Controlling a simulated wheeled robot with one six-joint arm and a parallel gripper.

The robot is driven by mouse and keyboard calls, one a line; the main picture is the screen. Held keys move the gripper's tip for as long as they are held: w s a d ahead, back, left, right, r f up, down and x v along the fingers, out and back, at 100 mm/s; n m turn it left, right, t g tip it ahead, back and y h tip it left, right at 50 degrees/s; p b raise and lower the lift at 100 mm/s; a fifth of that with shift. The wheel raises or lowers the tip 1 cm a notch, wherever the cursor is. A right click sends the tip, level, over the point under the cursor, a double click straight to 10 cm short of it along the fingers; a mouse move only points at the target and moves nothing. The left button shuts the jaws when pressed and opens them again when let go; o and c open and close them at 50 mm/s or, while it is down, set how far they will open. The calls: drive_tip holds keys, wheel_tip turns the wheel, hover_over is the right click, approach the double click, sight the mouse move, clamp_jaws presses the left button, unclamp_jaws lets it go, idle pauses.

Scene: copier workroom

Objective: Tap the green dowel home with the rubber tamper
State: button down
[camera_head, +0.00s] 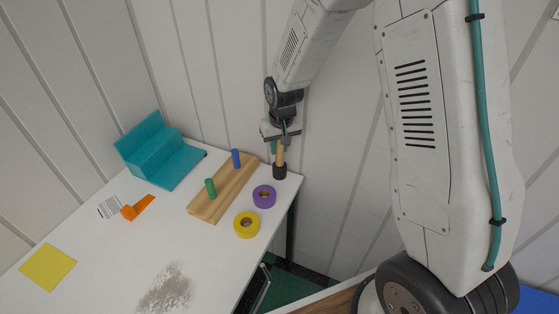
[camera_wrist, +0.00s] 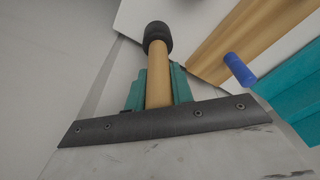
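The rubber tamper, with a wooden handle and black head, is upright at the table's far right corner in the head view (camera_head: 280,171). My gripper (camera_head: 279,146) is above it, pointing down. In the wrist view the teal fingers lie against both sides of the tamper's handle (camera_wrist: 158,75), with the black head beyond them. I cannot tell whether the head touches the table. The green dowel (camera_head: 210,188) stands up from the near end of the wooden block (camera_head: 226,190). A blue dowel (camera_head: 236,158) stands at its far end, also in the wrist view (camera_wrist: 240,69).
A purple ring (camera_head: 264,206) and a yellow tape roll (camera_head: 257,230) lie right of the block. A teal stepped stand (camera_head: 160,160), an orange item (camera_head: 137,207) and a yellow sheet (camera_head: 47,267) are to the left. A grey speckled patch (camera_head: 165,290) marks the white table's front.

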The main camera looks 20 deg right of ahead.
drive_tip(key=shift+r, duration=3)
drive_tip(key=c, duration=1.8)
unclamp_jaws()
clamp_jaws()
